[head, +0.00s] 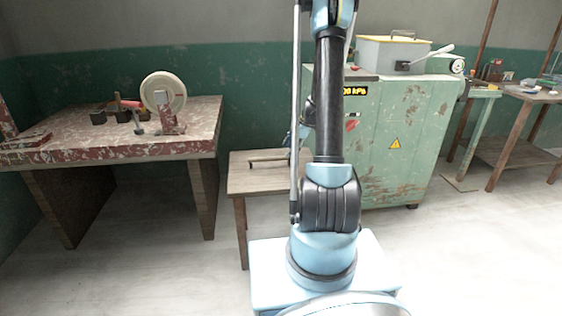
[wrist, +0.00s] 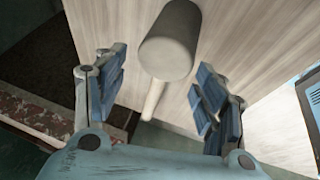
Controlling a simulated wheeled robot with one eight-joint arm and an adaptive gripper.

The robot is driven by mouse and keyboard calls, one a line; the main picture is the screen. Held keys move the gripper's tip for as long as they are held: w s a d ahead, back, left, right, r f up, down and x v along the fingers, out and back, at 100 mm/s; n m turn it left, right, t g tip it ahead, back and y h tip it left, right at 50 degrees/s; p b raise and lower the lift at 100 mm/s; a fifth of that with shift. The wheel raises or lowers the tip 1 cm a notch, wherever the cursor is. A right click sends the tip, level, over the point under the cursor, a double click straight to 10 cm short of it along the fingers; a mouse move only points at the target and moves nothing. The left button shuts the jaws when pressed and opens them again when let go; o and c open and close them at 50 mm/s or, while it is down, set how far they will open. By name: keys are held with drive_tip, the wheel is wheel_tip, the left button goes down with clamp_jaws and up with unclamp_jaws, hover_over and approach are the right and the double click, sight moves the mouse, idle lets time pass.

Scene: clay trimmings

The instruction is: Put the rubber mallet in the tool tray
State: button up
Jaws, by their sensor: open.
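The mallet (wrist: 168,45) shows in the wrist view as a pale beige cylindrical head with a thin handle running down the picture. It is over or on a pale wooden table top. My gripper (wrist: 162,72) is open, with one blue finger pad on each side of the mallet; I see no clear contact. In the head view a small tool (head: 268,160), seemingly the mallet, lies on the low wooden table (head: 240,184), partly hidden by my arm. My gripper is mostly hidden behind my arm there. I cannot pick out the tool tray for certain.
A worn red-and-white bench (head: 85,150) at left holds a pale disc on a stand (head: 163,92), dark pots and a flat reddish item (head: 25,141). A green cabinet (head: 395,140) stands right of the low table. Cluttered tables stand at far right. Floor shows clear in front.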

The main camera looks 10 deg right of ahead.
sight(285, 158)
drive_tip(key=shift+s+x, duration=0.15)
drive_tip(key=shift+x, duration=1.35)
drive_tip(key=shift+s+x, duration=0.1)
drive_tip(key=shift+x, duration=1.45)
drive_tip(key=shift+c, duration=0.3)
drive_tip(key=c, duration=1.4)
clamp_jaws()
